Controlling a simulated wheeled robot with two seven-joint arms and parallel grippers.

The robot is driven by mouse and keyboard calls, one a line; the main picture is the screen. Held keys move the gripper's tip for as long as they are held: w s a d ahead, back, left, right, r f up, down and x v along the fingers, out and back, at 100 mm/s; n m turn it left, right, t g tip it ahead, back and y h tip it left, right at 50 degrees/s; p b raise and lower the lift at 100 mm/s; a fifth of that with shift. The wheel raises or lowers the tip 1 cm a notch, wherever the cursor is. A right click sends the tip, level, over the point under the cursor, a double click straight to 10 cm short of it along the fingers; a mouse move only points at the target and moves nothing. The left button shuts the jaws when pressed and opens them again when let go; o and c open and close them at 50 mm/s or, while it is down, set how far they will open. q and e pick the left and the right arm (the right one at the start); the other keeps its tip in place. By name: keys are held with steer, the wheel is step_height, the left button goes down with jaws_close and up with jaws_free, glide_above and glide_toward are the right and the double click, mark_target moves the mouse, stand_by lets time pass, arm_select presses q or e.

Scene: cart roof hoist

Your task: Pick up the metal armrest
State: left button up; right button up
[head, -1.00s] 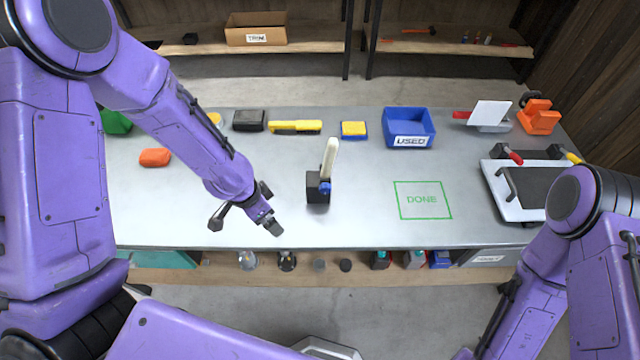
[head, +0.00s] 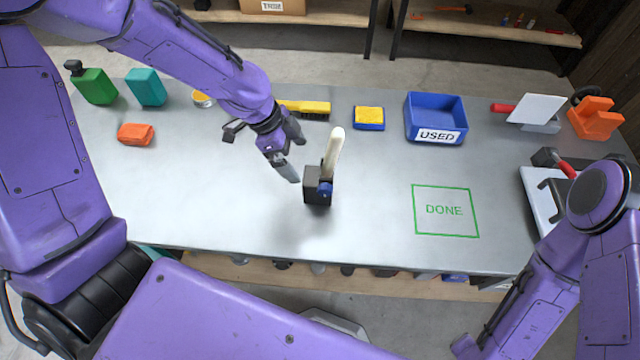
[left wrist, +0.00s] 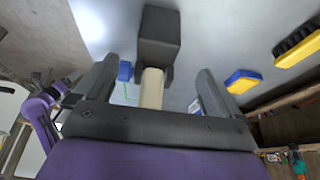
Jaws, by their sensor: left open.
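The armrest is most likely the pale beige upright bar (head: 334,155), rising tilted from a black block (head: 313,186) with a blue knob (head: 325,189) at mid-table. I cannot tell from its surface whether it is metal. My left gripper (head: 284,163) is just left of the bar, open and empty, pointing down toward the block. In the left wrist view, the beige bar (left wrist: 152,88) shows between the two open fingers, with the black block (left wrist: 158,35) beyond. I see no contact. My right arm is at the lower right; its gripper is out of view.
Behind are a yellow brush (head: 305,107), a yellow-blue sponge (head: 369,117) and a blue USED bin (head: 436,120). A green DONE square (head: 445,210) is empty at right. An orange block (head: 136,134) lies left. The front table strip is clear.

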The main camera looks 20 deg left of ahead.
mark_target(314, 175)
arm_select(q)
steer(key=x, duration=0.6)
steer(key=d+p+x, duration=0.1)
steer(key=x, duration=0.2)
steer(key=shift+s, duration=0.1)
steer(key=c, duration=0.7)
steer(key=shift+r, duration=0.1)
steer(key=c, duration=0.9)
